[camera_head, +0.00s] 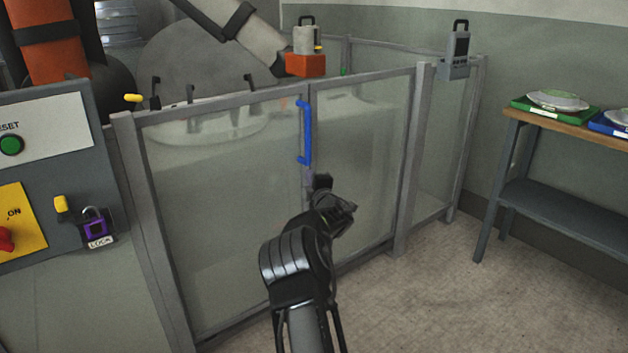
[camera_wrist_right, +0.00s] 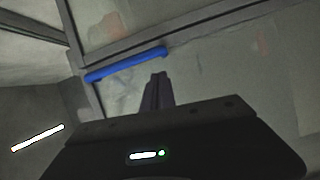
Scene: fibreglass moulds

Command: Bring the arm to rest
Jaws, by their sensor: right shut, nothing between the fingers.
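My right gripper (camera_head: 322,183) is in the middle of the head view, in front of the clear-panelled gate (camera_head: 360,150). It is shut and empty, just below the blue handle (camera_head: 304,133) on the gate's frame. In the right wrist view the closed fingers (camera_wrist_right: 157,90) point towards the gate, and the blue handle (camera_wrist_right: 125,65) lies beyond their tips. The fingers look apart from the handle, though the exact gap is hard to judge. My left gripper is not in view.
A grey control box (camera_head: 60,150) with a purple padlock (camera_head: 96,224) stands at left. A workbench (camera_head: 545,134) with green (camera_head: 530,110) and blue trays (camera_head: 602,124) stands at right. The floor (camera_head: 420,290) at lower right is clear.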

